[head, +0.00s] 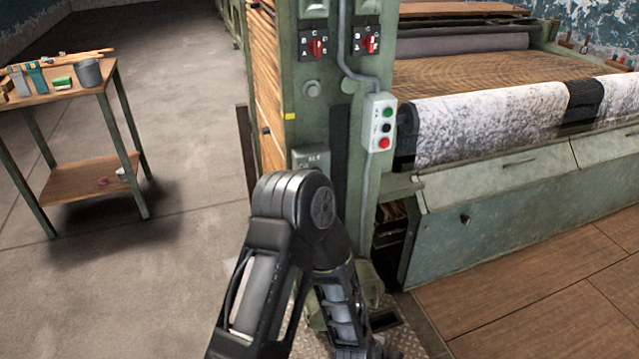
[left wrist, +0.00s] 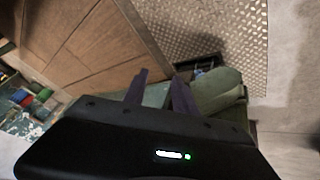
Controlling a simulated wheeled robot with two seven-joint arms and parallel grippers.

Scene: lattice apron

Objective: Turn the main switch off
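Two red rotary switches on black plates sit side by side on the green machine post in the head view: a left one (head: 317,46) and a right one (head: 370,42). I cannot tell which is the main switch, and their markings are too small to read. A dark jointed arm of mine rises in front of the post, its elbow below the switches. In the left wrist view my left gripper (left wrist: 161,80) has its two dark fingers apart, with nothing held between them. It points down past a green machine part toward the floor, and no switch shows there. My right gripper is not in view.
A grey button box (head: 381,122) with green, black and red buttons hangs on the post. A roll of speckled cloth (head: 490,122) lies on the machine at right. A small wooden table (head: 62,88) with tools stands at left. Tread plate (left wrist: 215,35) covers floor below.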

